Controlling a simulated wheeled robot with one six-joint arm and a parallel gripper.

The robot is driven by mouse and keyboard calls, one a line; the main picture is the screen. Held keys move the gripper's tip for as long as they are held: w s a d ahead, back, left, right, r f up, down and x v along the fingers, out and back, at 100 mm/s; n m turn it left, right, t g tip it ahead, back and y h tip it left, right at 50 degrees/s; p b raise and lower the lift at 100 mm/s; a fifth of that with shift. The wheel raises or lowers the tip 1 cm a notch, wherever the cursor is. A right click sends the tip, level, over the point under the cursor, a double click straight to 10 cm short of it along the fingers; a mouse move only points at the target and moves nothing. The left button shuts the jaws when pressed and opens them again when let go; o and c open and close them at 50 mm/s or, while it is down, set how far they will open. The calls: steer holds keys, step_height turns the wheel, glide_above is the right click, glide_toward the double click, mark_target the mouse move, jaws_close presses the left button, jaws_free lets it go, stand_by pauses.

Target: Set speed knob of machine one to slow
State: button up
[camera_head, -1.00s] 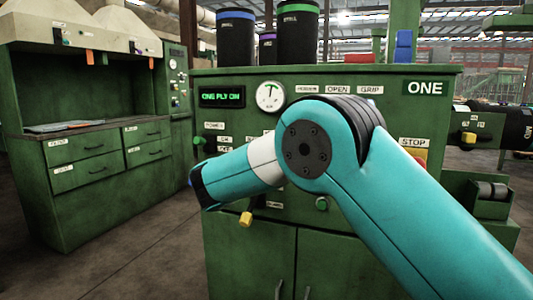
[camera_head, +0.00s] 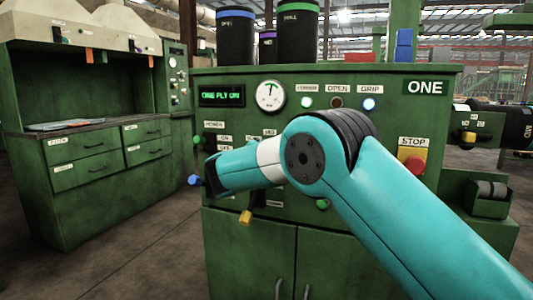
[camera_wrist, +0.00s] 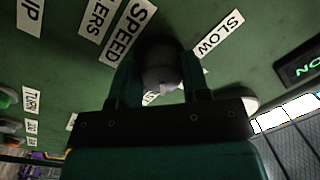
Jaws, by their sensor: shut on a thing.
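Machine one (camera_head: 425,110) is a green cabinet with a "ONE" plate at its upper right. In the wrist view, the dark, rounded speed knob (camera_wrist: 160,66) sits between the two fingers of my gripper (camera_wrist: 161,72), which is shut on it. The "SPEED" label (camera_wrist: 125,32) is to the upper left of the knob and the "SLOW" label (camera_wrist: 219,34) to its upper right. Another label below the knob is mostly covered by my gripper. The knob's pointer direction cannot be told. In the head view, my arm hides the knob and gripper.
A dial gauge (camera_head: 270,96) and a lit display (camera_head: 222,96) are on the panel. A red stop button (camera_head: 416,165) is at the right. A yellow-tipped lever (camera_head: 246,217) and a blue knob (camera_head: 194,180) stick out at the lower left. Dark rolls (camera_head: 298,35) stand on top.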

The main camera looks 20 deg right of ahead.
steer(key=shift+n, duration=0.3)
steer(key=n+p, duration=0.2)
steer(key=n, duration=0.2)
steer(key=shift+r+g, duration=0.2)
steer(key=shift+g, duration=0.1)
steer(key=n+p, duration=0.3)
steer(key=n, duration=0.1)
steer(key=shift+n+g+p, duration=0.3)
steer(key=n+p, duration=0.4)
steer(key=n, duration=0.1)
steer(key=shift+r, duration=0.1)
steer(key=n+g+h+p, duration=0.1)
steer(key=n+p, duration=0.2)
steer(key=n, duration=0.1)
steer(key=shift+p, duration=0.4)
steer(key=shift+f+n, duration=0.2)
steer(key=shift+n, duration=0.1)
steer(key=o, duration=0.9)
